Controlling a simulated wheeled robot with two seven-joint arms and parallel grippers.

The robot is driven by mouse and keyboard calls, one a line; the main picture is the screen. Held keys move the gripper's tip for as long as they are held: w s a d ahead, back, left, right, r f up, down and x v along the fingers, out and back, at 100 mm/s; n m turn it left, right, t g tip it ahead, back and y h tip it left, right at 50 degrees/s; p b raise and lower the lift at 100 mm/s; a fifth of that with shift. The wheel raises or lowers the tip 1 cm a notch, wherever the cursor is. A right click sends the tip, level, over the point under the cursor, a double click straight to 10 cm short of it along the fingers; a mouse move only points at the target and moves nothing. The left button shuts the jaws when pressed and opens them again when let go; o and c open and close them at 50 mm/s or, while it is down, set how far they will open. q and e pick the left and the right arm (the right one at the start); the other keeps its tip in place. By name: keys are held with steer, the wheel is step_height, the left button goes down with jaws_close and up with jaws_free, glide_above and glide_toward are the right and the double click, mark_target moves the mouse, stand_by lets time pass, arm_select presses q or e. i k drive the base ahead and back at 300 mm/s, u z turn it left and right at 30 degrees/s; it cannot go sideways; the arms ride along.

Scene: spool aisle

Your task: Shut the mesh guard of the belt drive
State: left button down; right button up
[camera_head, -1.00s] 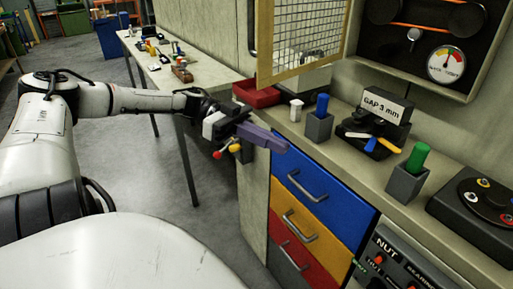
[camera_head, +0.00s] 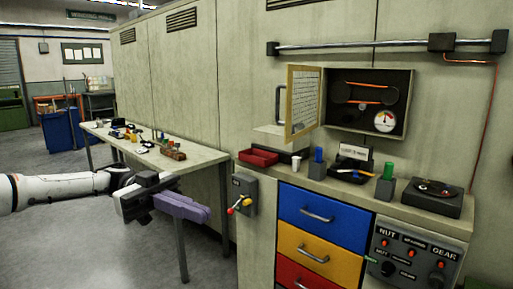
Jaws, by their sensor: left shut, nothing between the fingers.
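The mesh guard (camera_head: 304,103) is a wood-framed mesh door hinged on the left side of the belt drive box (camera_head: 399,82). It stands open, swung out toward me and to the left. Inside the dark box two pulleys carry an orange belt (camera_head: 368,84), with a round gauge (camera_head: 385,121) below right. My left gripper (camera_head: 208,214) is shut and empty, its purple fingers pointing right. It is apart from the guard, lower and to the left, in front of the small bench. My right gripper is not in view.
A counter under the box holds a red tray (camera_head: 259,157), a white cup (camera_head: 296,163), holders with a blue handle (camera_head: 318,155) and a green handle (camera_head: 389,170), and a black dial unit (camera_head: 433,197). A grey lever box (camera_head: 244,191) sticks out near my left gripper.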

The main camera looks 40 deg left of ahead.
mark_target(290, 68)
steer(key=u, duration=0.7)
steer(key=i, duration=0.5)
steer(key=u, duration=0.8)
steer(key=i, duration=0.85)
steer(key=z, duration=0.9)
steer(key=i, duration=0.55)
steer(key=z, duration=0.6)
